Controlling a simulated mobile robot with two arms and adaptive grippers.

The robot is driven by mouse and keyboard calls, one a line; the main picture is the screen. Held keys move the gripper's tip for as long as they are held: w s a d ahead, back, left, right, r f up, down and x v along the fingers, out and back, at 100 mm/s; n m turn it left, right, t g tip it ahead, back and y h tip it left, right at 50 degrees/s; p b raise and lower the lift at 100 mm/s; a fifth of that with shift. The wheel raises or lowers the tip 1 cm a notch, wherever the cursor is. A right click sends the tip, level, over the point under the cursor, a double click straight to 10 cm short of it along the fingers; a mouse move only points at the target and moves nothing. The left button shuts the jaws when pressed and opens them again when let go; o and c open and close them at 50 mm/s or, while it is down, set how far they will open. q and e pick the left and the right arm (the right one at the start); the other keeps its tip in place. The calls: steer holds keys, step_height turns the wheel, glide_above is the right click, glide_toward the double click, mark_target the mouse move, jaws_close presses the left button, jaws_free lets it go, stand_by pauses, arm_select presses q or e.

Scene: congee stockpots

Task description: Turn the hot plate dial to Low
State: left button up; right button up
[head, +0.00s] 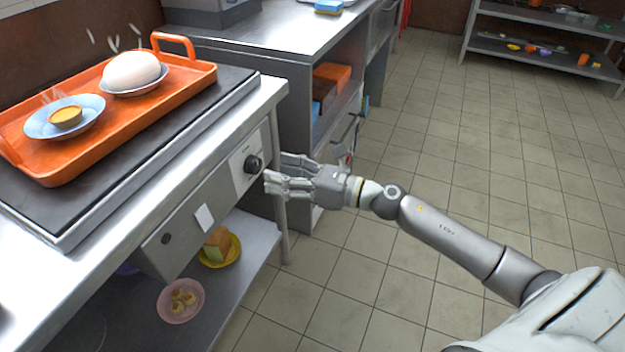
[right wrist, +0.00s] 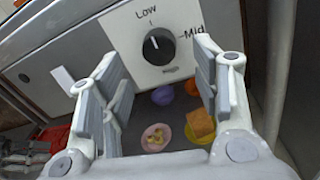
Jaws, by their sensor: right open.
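The black hot plate dial (head: 253,164) sits on a light panel on the front of the counter unit. In the right wrist view the dial (right wrist: 158,47) is clear, with "Low" written above it and "Mid" to its right. A small white mark shows on its upper left part; its exact setting is hard to tell. My right gripper (head: 275,171) is open just in front of the panel. In the right wrist view its fingers (right wrist: 155,77) stand apart, below and to either side of the dial, with nothing between them. Part of my left gripper (right wrist: 20,150) seems to show at the left edge.
An orange tray (head: 130,112) with a bowl holding a white dome and a saucer with a small cup stands on the dark hot plate (head: 240,82). A lower shelf (head: 250,240) holds plates of food. A steel cabinet stands behind; the tiled floor at right is clear.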

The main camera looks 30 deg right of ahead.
steer(key=v, duration=0.7)
steer(key=shift+s, duration=0.1)
stand_by(0.5)
